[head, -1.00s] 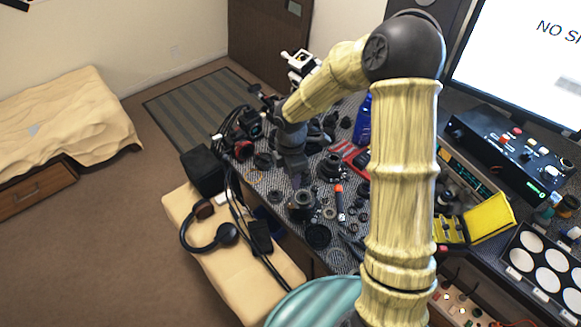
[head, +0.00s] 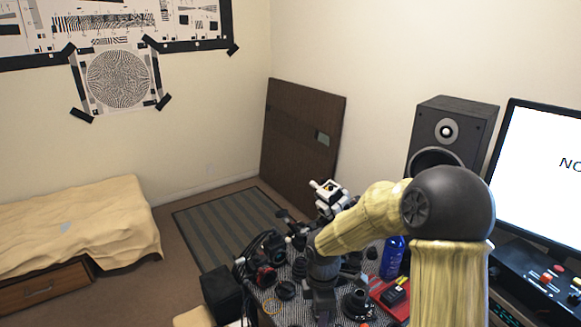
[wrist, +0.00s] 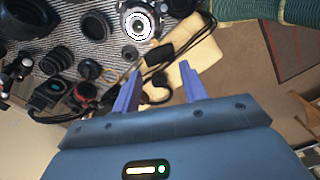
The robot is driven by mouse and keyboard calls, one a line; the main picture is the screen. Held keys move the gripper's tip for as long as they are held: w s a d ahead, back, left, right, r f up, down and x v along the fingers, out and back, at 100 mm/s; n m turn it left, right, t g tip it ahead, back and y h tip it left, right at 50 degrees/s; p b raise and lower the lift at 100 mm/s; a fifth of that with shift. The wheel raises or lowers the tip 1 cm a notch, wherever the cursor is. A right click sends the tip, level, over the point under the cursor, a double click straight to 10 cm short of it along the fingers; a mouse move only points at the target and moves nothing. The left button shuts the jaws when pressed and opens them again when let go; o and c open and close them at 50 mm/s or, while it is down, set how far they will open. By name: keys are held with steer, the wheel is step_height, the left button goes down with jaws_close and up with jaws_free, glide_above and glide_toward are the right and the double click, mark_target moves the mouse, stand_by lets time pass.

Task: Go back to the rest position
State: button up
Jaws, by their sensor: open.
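My gripper (wrist: 158,92) shows in the wrist view with its two blue-purple fingers apart and nothing between them. It hangs above the edge of the cluttered workbench (head: 262,296). In the head view my arm reaches across the right side, and its dark wrist hangs over the bench; the fingertips are not clear there. Below the fingers in the wrist view are the tan padded surface (wrist: 205,58) and dark cables.
Lens parts crowd the bench, including a silver ringed part (wrist: 138,22). A blue bottle (head: 392,258), a red tray (head: 385,297), a black speaker (head: 452,135) and a monitor (head: 545,170) stand near my arm. Open carpet (head: 180,270) lies left.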

steer(key=s+d+r+m+t, duration=0.1)
steer(key=s+d+r+m, duration=0.2)
steer(key=s+m, duration=0.3)
steer(key=s+d+r+m+t, duration=0.1)
steer(key=s+d+r+m, duration=0.2)
steer(key=s+m, duration=0.4)
steer(key=d+m, duration=0.1)
steer(key=m, duration=0.5)
steer(key=shift+d+t, duration=0.2)
steer(key=shift+t, duration=0.1)
stand_by(0.4)
steer(key=shift+c, duration=0.7)
